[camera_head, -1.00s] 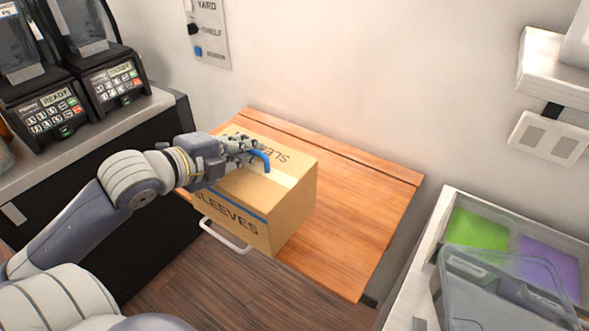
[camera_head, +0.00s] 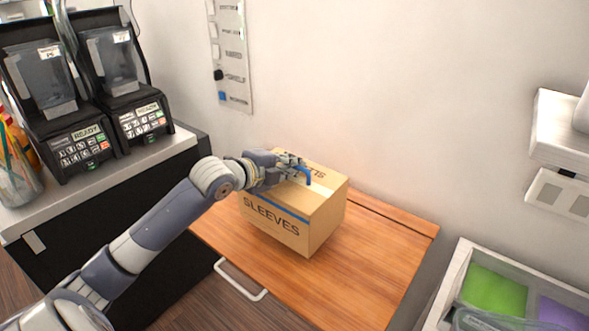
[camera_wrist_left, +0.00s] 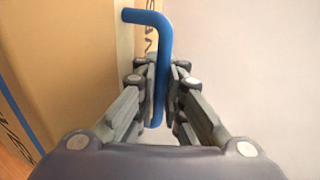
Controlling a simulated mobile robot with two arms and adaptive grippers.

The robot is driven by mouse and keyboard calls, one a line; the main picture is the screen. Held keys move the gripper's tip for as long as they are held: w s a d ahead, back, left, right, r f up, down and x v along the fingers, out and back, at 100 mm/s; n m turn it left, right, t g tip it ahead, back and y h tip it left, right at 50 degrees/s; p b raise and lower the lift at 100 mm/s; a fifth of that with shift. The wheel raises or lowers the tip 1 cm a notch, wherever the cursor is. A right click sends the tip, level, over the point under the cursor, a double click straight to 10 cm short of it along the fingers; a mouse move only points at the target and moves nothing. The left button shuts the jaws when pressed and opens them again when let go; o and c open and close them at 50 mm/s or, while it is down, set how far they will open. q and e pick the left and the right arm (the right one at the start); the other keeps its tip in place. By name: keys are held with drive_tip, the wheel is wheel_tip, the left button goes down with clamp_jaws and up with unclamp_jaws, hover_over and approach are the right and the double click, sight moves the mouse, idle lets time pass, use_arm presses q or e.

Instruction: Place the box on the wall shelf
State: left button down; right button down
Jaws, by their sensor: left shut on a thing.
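A cardboard box (camera_head: 280,229) marked SLEEVES, with a blue stripe, is over the wooden board (camera_head: 375,275) against the wall. A blue bent handle (camera_wrist_left: 151,18) is at the box's top. My left gripper (camera_head: 298,172) is shut on this handle, with its fingers on both sides of it in the left wrist view. The box looks upright and lies within the board's outline. I cannot tell whether its underside touches the board. My right gripper is not in view.
A counter (camera_head: 110,190) with two keypad machines stands at the left. A white tray (camera_head: 455,275) with green and purple items is at the lower right, and a small white wall ledge (camera_head: 560,130) is above it. The board's right part is clear.

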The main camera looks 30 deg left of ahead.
use_arm(q)
drive_tip(key=shift+w+a+r, duration=0.1)
drive_tip(key=shift+w+r, duration=0.1)
drive_tip(key=shift+w, duration=0.4)
drive_tip(key=shift+f+p, duration=1)
drive_tip(key=shift+f, duration=0.85)
drive_tip(key=c, duration=2.2)
unclamp_jaws()
drive_tip(key=shift+f, duration=0.2)
drive_tip(key=o, duration=0.4)
drive_tip(key=shift+o, duration=0.6)
drive_tip(key=shift+s+r, duration=0.1)
drive_tip(key=shift+s, duration=0.05)
